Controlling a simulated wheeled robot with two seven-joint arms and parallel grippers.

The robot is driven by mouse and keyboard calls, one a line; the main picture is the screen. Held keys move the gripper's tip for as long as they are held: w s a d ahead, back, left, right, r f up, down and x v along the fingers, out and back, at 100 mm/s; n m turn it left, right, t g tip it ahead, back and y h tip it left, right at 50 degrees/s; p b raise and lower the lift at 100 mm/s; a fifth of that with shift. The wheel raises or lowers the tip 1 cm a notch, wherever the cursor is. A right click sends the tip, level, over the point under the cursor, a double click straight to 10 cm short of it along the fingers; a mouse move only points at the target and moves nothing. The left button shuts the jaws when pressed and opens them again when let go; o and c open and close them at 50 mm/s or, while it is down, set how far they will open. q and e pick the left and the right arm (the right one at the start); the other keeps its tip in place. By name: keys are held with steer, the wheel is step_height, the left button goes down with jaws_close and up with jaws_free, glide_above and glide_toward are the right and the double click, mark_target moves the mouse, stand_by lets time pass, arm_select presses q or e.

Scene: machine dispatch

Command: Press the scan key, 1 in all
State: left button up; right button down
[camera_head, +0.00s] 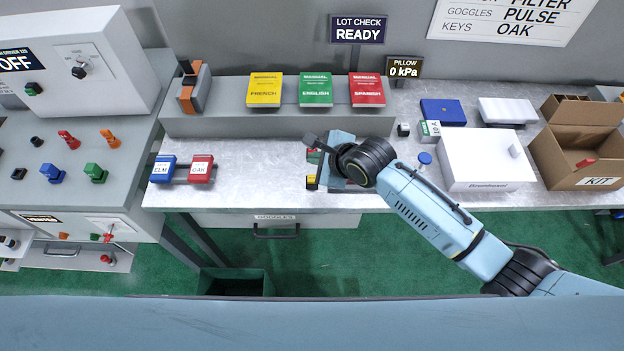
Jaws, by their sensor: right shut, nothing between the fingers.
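My right arm reaches in from the right, and its gripper (314,142) is over the middle of the metal bench, pointing left. Its dark fingers are together with nothing seen between them. Below and beside it, small green and red parts (313,156) and a yellow and black part (311,182) show, mostly hidden by the gripper and wrist. No label reading scan shows, so I cannot tell which part is the scan key or whether the fingers touch it. The sign above (358,29) reads LOT CHECK READY. My left gripper is not in view.
Blue ELM (162,170) and red OAK (201,169) blocks lie left of the gripper. Three manuals (316,90) stand behind on a ledge. A blue round knob (425,158), white box (486,160) and KIT carton (578,146) are to the right. A control panel is far left.

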steer(key=b, duration=0.4)
glide_above(309, 175)
steer(key=s+d, duration=0.2)
step_height(309, 175, down, 4)
steer(key=shift+w+a+f, duration=0.1)
steer(key=shift+a, duration=0.05)
steer(key=shift+f, duration=0.6)
steer(key=shift+f, duration=0.1)
stand_by(0.8)
steer(key=shift+f, duration=0.35)
steer(key=shift+f, duration=0.55)
stand_by(0.6)
stand_by(0.3)
steer(key=shift+r+p, duration=0.95)
steer(key=shift+p, duration=0.25)
